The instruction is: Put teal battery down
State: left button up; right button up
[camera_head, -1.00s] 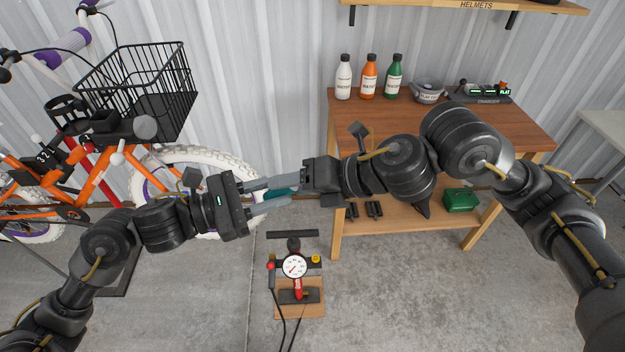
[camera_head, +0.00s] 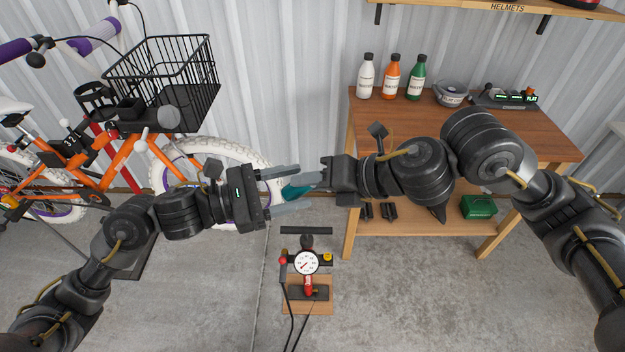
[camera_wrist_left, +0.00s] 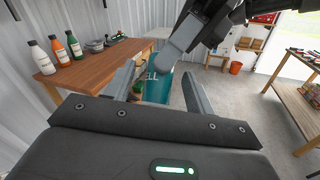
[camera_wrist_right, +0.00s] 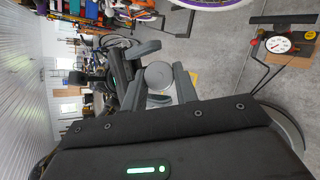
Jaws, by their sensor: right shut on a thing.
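The teal battery (camera_head: 293,192) is in mid-air between my two grippers. My right gripper (camera_head: 306,182) is shut on it from the right. In the right wrist view the battery's round grey end (camera_wrist_right: 158,75) sits between the right fingers. My left gripper (camera_head: 303,187) is open, its fingers apart on either side of the battery without visible contact. In the left wrist view the battery's teal side (camera_wrist_left: 158,88), with part of its lettering, shows between the left fingers. A right finger partly covers it there.
A wooden workbench (camera_head: 470,130) stands behind my right arm, with bottles (camera_head: 391,78), a grey bowl (camera_head: 451,94) and a charger (camera_head: 505,98) on top. A green box (camera_head: 478,207) is on its lower shelf. A floor pump (camera_head: 307,265) stands below the grippers. An orange bicycle (camera_head: 115,160) is at left.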

pick_arm(q)
jog(key=shift+a, duration=0.1)
jog(key=v, duration=1.2)
